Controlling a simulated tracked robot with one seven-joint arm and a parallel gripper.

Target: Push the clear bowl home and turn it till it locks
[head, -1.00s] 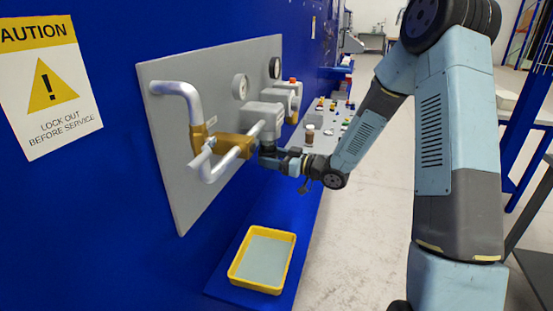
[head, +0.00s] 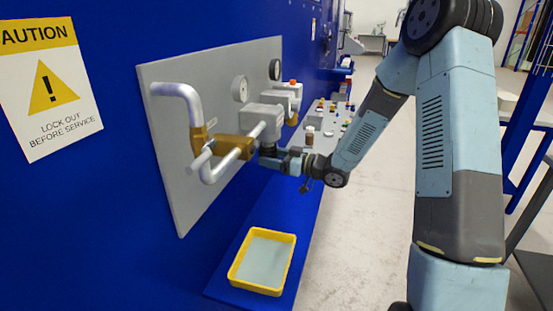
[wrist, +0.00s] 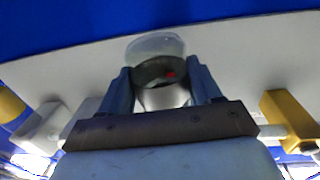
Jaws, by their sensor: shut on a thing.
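In the wrist view the clear bowl (wrist: 155,46) is a pale see-through cup with a dark ring around it and a small red spot inside. My gripper (wrist: 165,85) has one finger on each side of it and is shut on it. In the head view my gripper (head: 268,152) is beneath the grey filter housing (head: 263,115) on the pipe panel. The bowl is too small and too covered there to make out. I cannot tell whether its rim is fully seated in the housing or how far it is turned.
A yellow tray (head: 236,272) sits on the blue ledge below.

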